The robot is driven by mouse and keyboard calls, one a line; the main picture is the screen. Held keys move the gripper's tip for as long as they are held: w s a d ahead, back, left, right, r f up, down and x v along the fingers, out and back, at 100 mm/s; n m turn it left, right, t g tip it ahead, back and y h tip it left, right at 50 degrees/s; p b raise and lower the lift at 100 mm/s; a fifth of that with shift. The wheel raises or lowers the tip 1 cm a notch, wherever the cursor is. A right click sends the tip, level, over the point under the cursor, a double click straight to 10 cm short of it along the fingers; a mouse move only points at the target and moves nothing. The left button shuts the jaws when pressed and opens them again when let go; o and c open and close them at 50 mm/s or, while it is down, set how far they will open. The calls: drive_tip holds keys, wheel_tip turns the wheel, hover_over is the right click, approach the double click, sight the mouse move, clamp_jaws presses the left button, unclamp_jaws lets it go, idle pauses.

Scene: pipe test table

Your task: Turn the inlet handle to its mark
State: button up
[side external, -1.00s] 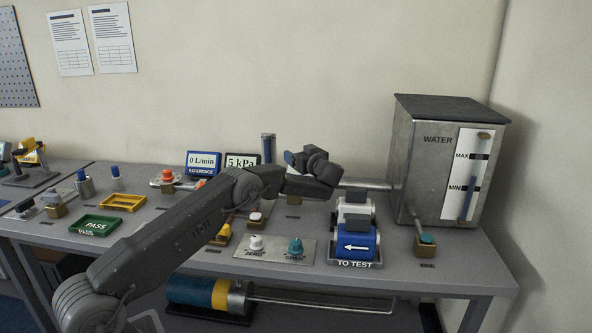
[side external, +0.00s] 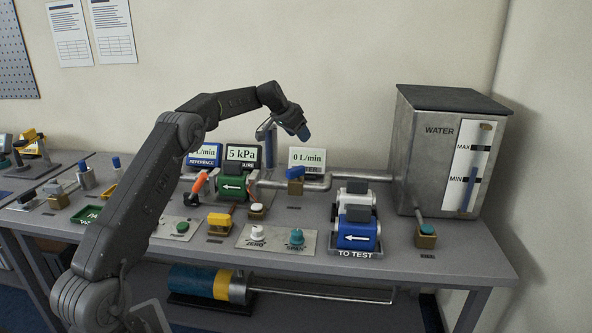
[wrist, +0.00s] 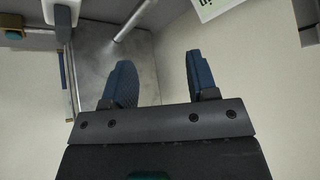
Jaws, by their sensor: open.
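A blue handle (side external: 296,173) sits on a brass valve (side external: 295,187) on the metal pipe that runs from the water tank. An orange handle (side external: 200,182) is further left, beside the green meter block with a white arrow (side external: 233,187). I cannot read a label or see a mark that tells which handle is the inlet. My gripper (side external: 303,133) is in the air above the blue handle, apart from it and pointing down and right. In the wrist view its two blue fingers (wrist: 160,80) are spread, with nothing between them.
The steel water tank (side external: 420,150) stands at the right. The blue TO TEST block (side external: 357,235) and a plate with white and teal knobs (side external: 275,241) are at the front. Small displays (side external: 307,158) stand behind the pipe. The bench is crowded on the left.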

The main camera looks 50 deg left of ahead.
sight(296, 168)
drive_tip(key=s+g, duration=0.3)
drive_tip(key=s, duration=0.2)
drive_tip(key=shift+h, duration=0.3)
drive_tip(key=x, duration=1.4)
drive_tip(key=shift+s+a, duration=0.2)
drive_tip(key=shift+a, duration=0.2)
drive_tip(key=c, duration=0.9)
